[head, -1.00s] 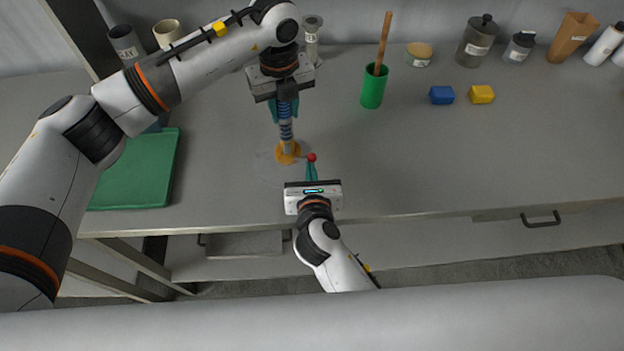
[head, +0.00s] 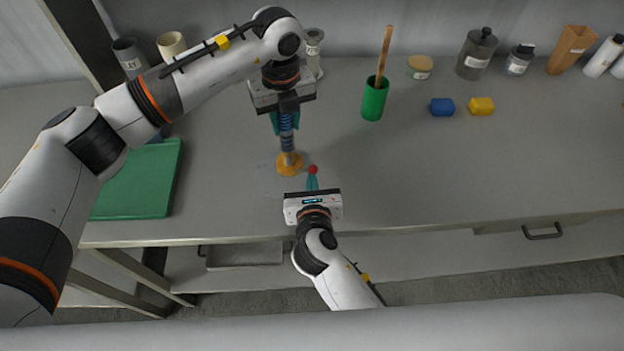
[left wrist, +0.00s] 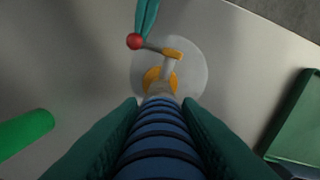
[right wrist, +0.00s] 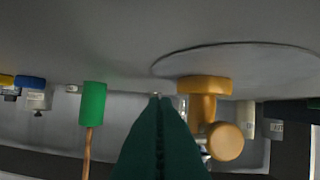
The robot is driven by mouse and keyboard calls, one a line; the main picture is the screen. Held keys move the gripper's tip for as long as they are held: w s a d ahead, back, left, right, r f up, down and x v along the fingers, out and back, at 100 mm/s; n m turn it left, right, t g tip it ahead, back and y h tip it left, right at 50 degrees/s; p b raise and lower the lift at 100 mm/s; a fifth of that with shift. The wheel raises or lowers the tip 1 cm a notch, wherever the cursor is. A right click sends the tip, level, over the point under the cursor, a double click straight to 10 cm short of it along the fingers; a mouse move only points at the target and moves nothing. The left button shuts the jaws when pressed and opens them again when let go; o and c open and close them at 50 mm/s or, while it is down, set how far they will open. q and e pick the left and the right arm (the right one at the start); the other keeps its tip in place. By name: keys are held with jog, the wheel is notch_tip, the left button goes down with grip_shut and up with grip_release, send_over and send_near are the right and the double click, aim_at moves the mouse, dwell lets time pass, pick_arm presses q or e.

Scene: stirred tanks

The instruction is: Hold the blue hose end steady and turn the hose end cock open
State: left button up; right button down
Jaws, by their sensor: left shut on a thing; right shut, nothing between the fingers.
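The blue hose end (head: 287,140) stands upright, with dark rings along it. My left gripper (head: 286,122) is shut around it from above; in the left wrist view its fingers flank the ribbed blue hose (left wrist: 160,145). Below is the orange and grey cock (head: 289,164), also seen in the right wrist view (right wrist: 204,88). Its lever ends in a red ball (head: 312,170), left of the cock in the left wrist view (left wrist: 135,41). My right gripper (head: 312,182) is shut and empty, its fingertips at the ball; whether they touch is unclear. The right wrist view does not show the ball.
A pale disc (left wrist: 195,68) lies under the cock. A green cup (head: 374,102) with a wooden handle stands behind to the right, near blue (head: 442,107) and yellow (head: 481,106) blocks. A green board (head: 140,182) lies left. The right front bench is clear.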

aim_at(309, 171)
jog(key=shift+r+n, duration=0.25)
jog(key=shift+n, duration=0.05)
jog(key=shift+r+n+h, duration=0.4)
jog(key=shift+r, duration=0.65)
jog(key=shift+a+r, duration=0.35)
jog(key=shift+r, duration=0.4)
jog(key=shift+a+r, duration=0.7)
jog(key=shift+a, duration=0.1)
jog(key=shift+r, duration=0.15)
jog(key=shift+r, duration=0.6)
jog(key=shift+s, duration=0.1)
